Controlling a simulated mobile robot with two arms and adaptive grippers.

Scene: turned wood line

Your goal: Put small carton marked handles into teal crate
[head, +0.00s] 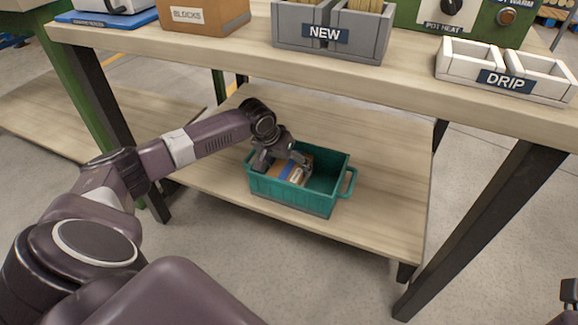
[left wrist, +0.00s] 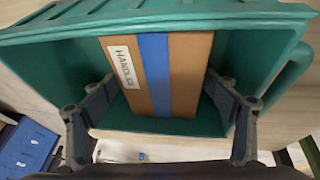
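The small carton (head: 284,176), brown with a blue stripe, is inside the teal crate (head: 290,195) on the lower shelf, in its left half. In the left wrist view its label reads HANDLES (left wrist: 124,67), and the teal crate wall (left wrist: 45,75) surrounds it. My left gripper (head: 286,163) reaches down into the crate. Whether the carton rests on the crate floor is hidden. A dark piece at the right edge of the head view seems to be my right gripper (head: 569,291); its fingers do not show clearly.
The lower shelf (head: 385,190) is bare around the crate. The tabletop (head: 405,75) overhangs it, with a BLOCKS box (head: 205,18), a grey NEW bin (head: 331,38) and a white DRIP tray (head: 505,72). Dark table legs (head: 470,235) stand at both sides.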

